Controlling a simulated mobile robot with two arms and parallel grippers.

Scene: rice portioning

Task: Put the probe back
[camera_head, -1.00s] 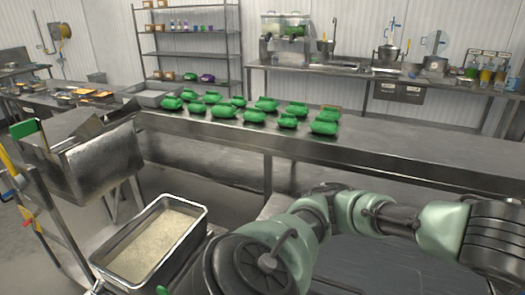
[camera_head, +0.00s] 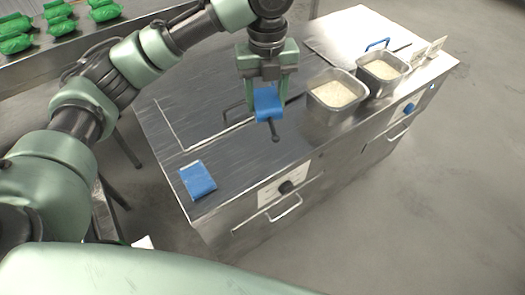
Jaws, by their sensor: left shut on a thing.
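My left gripper (camera_head: 268,96) is above the steel counter unit, fingers pointing down. It is shut on a blue piece (camera_head: 268,106) that sits between the fingers. A dark rod with a rounded end (camera_head: 275,132) sticks out below it; I take the blue piece and rod to be the probe, but cannot tell whether the blue is its handle or a cloth around it. No holder for the probe can be made out. My right gripper is not in view.
A flat blue packet or cloth (camera_head: 197,180) lies on the steel unit (camera_head: 225,185) near its front left corner. Two steel pans of rice (camera_head: 338,94) (camera_head: 382,70) stand right of the gripper. Small white cards (camera_head: 428,50) stand at the far right. Green bags (camera_head: 60,22) lie on the back table.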

